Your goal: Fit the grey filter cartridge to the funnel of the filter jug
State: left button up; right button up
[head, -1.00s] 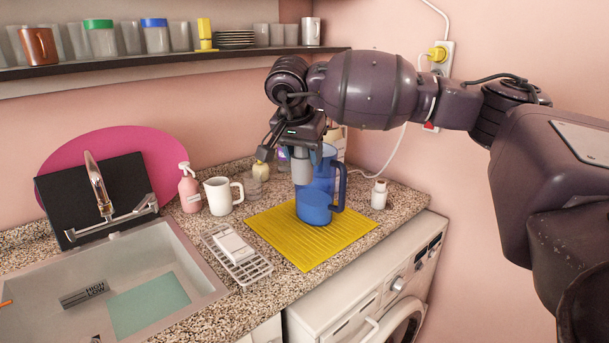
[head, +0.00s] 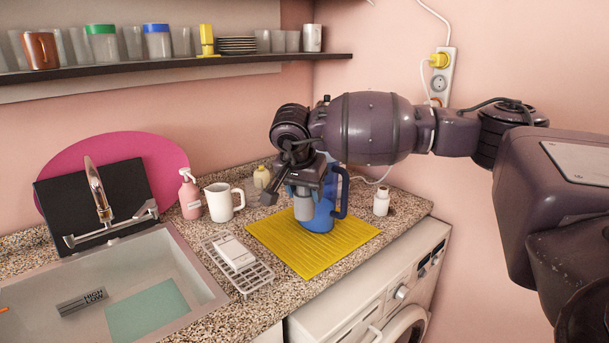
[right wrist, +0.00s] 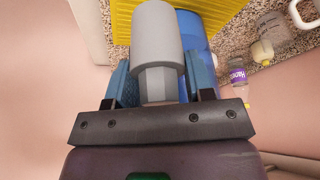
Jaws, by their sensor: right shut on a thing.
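The grey filter cartridge (head: 304,208) is gripped by its upper end in my right gripper (head: 306,187), which is shut on it and points down. The right wrist view also shows the cartridge (right wrist: 157,42) between the blue fingers of the gripper (right wrist: 159,88). The blue filter jug (head: 323,217) stands upright on the yellow mat with its handle to the right. The cartridge covers part of the jug in the head view. In the right wrist view the jug (right wrist: 196,48) is just right of the cartridge. I cannot tell whether they touch. The funnel is not clearly visible. My left gripper is not in view.
The yellow mat (head: 285,247) lies on the speckled counter. A wire rack (head: 257,279) and the sink (head: 190,283) lie at the left front.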

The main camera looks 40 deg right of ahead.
notch_tip(320, 180, down, 10)
jog(key=shift+f+b, duration=0.1)
jog(key=shift+b, duration=0.35)
jog(key=shift+f, duration=0.75)
jog(key=shift+f, duration=0.15)
jog(key=o, duration=0.9)
jog(key=shift+o, duration=0.2)
jog(key=shift+f, duration=0.1)
